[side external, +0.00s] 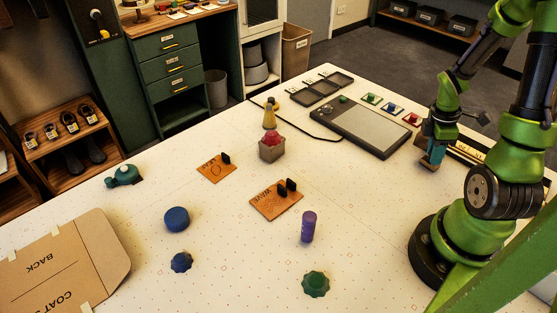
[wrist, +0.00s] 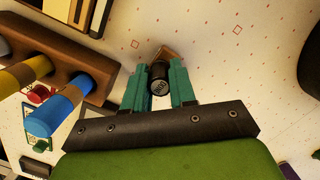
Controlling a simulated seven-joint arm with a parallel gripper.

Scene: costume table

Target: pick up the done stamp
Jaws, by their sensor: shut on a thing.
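The stamp has a dark round handle top with small light lettering that looks like DONE (wrist: 159,86), and a brown wooden part shows beyond it in the wrist view. My gripper (wrist: 158,88) has teal fingers, one on each side of the handle, shut on it. In the side external view my gripper (side external: 432,156) points down at the right of the table, close to the tabletop. The stamp is mostly hidden by the fingers there. I cannot tell whether it touches the table.
A brown rack (wrist: 50,52) with yellow and blue rods is close left of my gripper. A dark flat pad (side external: 362,131) and small colored tiles (side external: 392,107) lie to the left in the side view. A purple cylinder (side external: 308,226) stands nearer the front.

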